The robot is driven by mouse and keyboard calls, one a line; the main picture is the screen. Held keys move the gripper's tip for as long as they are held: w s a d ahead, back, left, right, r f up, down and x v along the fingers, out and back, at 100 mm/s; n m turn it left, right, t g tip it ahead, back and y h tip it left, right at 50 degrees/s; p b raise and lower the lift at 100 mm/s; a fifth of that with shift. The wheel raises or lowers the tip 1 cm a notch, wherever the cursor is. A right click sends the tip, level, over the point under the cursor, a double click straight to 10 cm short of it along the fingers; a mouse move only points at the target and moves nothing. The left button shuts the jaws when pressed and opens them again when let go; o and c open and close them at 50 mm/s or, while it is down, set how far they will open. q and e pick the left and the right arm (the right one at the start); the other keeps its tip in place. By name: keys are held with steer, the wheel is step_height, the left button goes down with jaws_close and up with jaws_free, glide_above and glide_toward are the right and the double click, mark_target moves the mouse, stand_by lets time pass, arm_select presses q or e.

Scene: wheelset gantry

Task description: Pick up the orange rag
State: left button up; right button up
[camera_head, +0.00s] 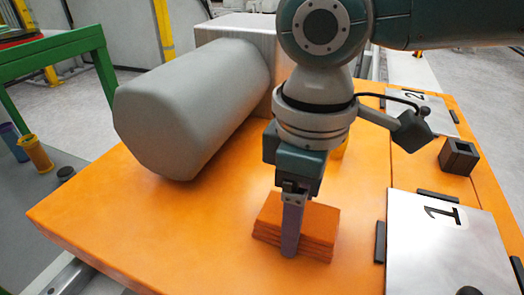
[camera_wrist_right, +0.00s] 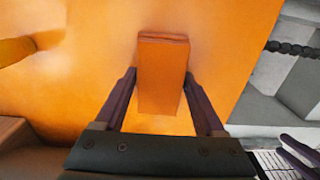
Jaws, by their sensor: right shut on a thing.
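The orange rag (camera_head: 298,225) is a folded, layered block on the orange tabletop. It also shows in the right wrist view (camera_wrist_right: 162,75), between both fingers. My right gripper (camera_head: 291,238) points straight down over the rag and is shut on it. One finger shows against the rag's near side in the head view; the other is hidden behind the rag. In the wrist view both fingers of the right gripper (camera_wrist_right: 160,85) flank the rag. I cannot tell whether the rag is clear of the tabletop. Purple finger-like parts, apparently my left gripper (camera_wrist_right: 300,151), show at the lower right of the wrist view.
A large grey prism (camera_head: 190,105) lies left of my right arm. Metal plates marked 1 (camera_head: 440,250) and 2 (camera_head: 440,112) and a dark block (camera_head: 459,156) lie on the right. A yellow thing (camera_wrist_right: 18,48) is partly visible. The orange tabletop (camera_head: 130,215) is clear at the front left.

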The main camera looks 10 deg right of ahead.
step_height(320, 180, up, 20)
steer(key=p, duration=0.7)
